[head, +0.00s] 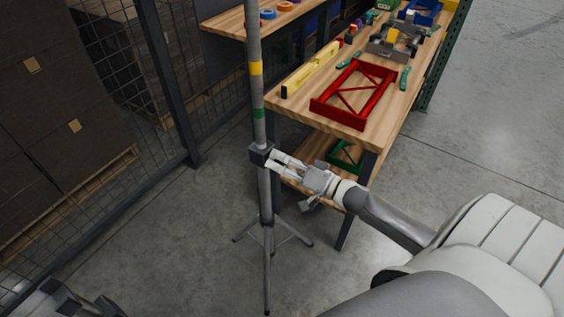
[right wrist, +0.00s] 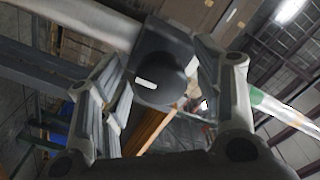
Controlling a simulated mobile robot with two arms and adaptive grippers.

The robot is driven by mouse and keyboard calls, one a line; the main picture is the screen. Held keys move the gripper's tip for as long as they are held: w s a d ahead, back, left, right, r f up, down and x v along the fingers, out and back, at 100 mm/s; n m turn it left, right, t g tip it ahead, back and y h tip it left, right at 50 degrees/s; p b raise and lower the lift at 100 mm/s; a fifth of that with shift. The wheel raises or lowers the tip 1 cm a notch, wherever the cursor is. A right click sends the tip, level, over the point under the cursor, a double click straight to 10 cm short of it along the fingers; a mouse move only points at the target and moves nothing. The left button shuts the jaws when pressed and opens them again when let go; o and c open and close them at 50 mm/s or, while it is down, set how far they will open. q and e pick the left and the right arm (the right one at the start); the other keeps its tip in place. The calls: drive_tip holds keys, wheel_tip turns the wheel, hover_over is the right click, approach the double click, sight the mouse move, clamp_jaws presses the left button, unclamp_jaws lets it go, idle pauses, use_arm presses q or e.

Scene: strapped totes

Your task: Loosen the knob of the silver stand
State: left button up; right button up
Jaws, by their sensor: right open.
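The silver stand (head: 265,200) is upright on its tripod legs, left of the workbench in the head view. A dark collar (head: 259,153) sits around its pole. In the right wrist view the black round knob (right wrist: 158,82), with a white mark on its face, projects from the collar toward the camera. My right gripper (head: 275,161) is open, its fingers on either side of the knob. I cannot tell whether they touch it.
The wooden workbench (head: 339,107) holds a red frame (head: 354,93), a yellow level (head: 312,69) and several tools. A green frame (head: 345,156) is on its lower shelf. A mesh fence (head: 109,87) with brown boxes behind stands left. The floor around the tripod is clear.

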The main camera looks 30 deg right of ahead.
drive_tip(key=c, duration=1)
